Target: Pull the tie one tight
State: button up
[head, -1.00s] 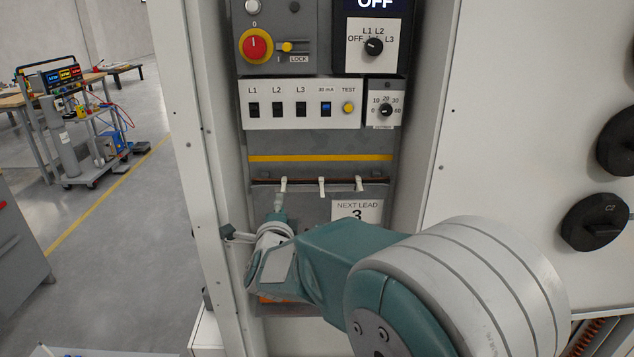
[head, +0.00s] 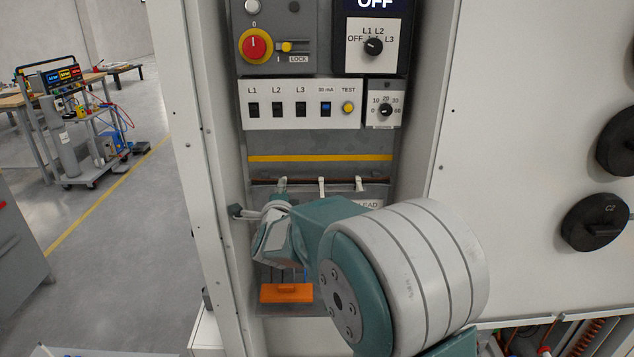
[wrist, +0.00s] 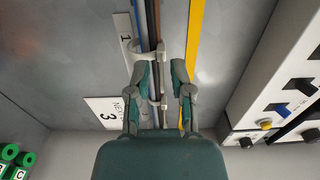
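Three white ties sit along a dark cable bundle below the yellow stripe. The left tie (head: 282,184) is by my arm; the middle tie (head: 321,186) and right tie (head: 359,183) stand clear of it. My gripper is hidden behind my wrist in the head view. In the wrist view my gripper (wrist: 161,70) is open, its two fingers apart on either side of the bundle (wrist: 150,20). A pale tie end (wrist: 162,52) shows just beyond and between the fingertips, near the plate marked 1 (wrist: 125,40). I cannot tell whether either finger touches it.
The lead sign (head: 369,203) is partly covered by my arm; it reads 3 in the wrist view (wrist: 106,113). An orange block (head: 286,293) lies below my wrist. The switch panel (head: 302,104) is above, and cabinet walls stand on both sides.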

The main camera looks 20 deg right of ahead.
grip_shut()
jog(key=shift+v, duration=1.3)
jog(key=shift+o, duration=2.2)
grip_release()
jog(key=shift+f, duration=0.25)
jog(key=shift+r, duration=0.15)
jog(key=shift+r, duration=0.1)
jog(key=v, duration=0.6)
